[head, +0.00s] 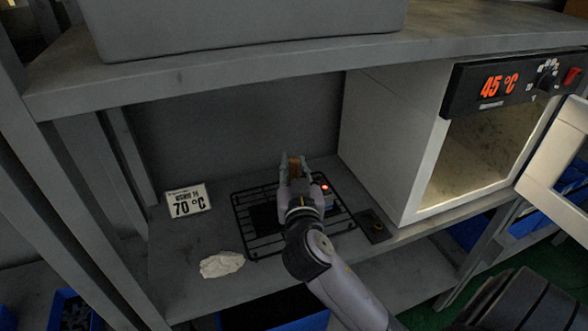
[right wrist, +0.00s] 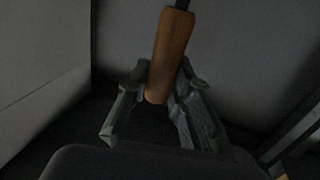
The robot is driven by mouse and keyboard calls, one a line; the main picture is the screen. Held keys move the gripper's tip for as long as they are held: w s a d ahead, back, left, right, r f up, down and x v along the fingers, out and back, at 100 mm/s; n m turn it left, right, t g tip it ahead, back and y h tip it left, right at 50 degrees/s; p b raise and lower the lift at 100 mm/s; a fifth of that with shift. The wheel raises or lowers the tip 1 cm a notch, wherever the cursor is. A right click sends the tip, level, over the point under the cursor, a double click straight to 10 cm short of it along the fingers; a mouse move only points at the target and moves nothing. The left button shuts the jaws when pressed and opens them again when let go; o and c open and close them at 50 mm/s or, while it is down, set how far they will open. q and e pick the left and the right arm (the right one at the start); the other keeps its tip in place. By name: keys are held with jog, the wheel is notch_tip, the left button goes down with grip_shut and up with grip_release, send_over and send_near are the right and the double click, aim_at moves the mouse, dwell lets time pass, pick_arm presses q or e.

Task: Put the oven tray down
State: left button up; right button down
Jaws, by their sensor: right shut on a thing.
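A black wire rack (head: 246,236) lies on the grey shelf, left of the oven; a dark flat piece (head: 264,217) shows within it. I cannot tell whether this piece or the rack is the oven tray. My right gripper (head: 293,164) is over the rack's back part, shut on a brown wooden handle (head: 295,170). In the right wrist view the handle (right wrist: 170,58) stands tilted between the fingers (right wrist: 160,88), with a dark rod at its upper end. What the rod joins is hidden. My left gripper is not in view.
A white oven (head: 390,140) reading 45 °C stands at right, its door (head: 560,145) open. A 70 °C sign (head: 188,202) and a crumpled white cloth (head: 222,264) lie left of the rack. A small dark block (head: 375,228) sits right. An upper shelf (head: 250,70) hangs overhead.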

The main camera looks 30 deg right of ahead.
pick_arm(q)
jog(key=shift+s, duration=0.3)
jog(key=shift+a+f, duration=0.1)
pick_arm(e)
jog(key=c, duration=1.9)
grip_release()
jog(key=shift+f, duration=0.2)
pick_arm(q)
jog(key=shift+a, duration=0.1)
pick_arm(e)
jog(key=o, duration=0.5)
jog(key=shift+c, duration=0.2)
jog(key=shift+r, duration=0.1)
jog(key=shift+s+a, duration=0.1)
jog(key=shift+s, duration=0.05)
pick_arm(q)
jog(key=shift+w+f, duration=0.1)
pick_arm(e)
jog(key=v, duration=1.1)
jog(key=shift+s+a, duration=0.2)
jog(key=shift+s, duration=0.15)
